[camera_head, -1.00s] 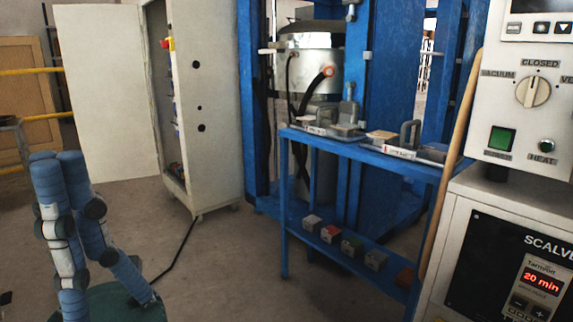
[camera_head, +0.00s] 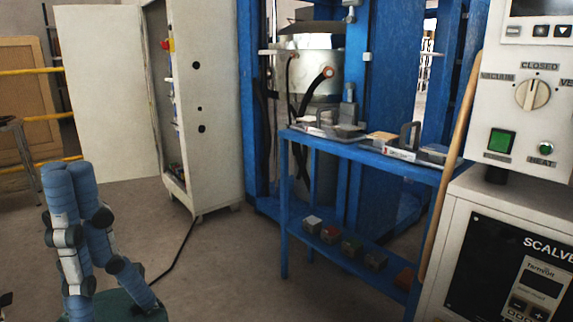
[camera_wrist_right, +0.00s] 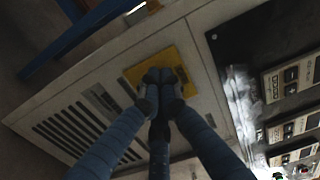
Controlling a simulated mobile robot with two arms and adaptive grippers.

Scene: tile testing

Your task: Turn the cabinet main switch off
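The white cabinet (camera_head: 217,110) stands at the left back with its door (camera_head: 105,100) swung open to the left. A red and yellow switch (camera_head: 167,45) shows small near the top of its opening. My left gripper (camera_head: 73,182) is at the lower left, its blue fingers pointing up, in the foreground and apart from the cabinet. Whether its fingers are shut is unclear.
A blue table (camera_head: 340,148) with trays and several small blocks stands in the middle, before a blue frame (camera_head: 388,65). An oven control panel (camera_head: 520,125) and lower cabinet (camera_head: 455,205) fill the right. A black cable (camera_head: 178,250) crosses the otherwise open floor.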

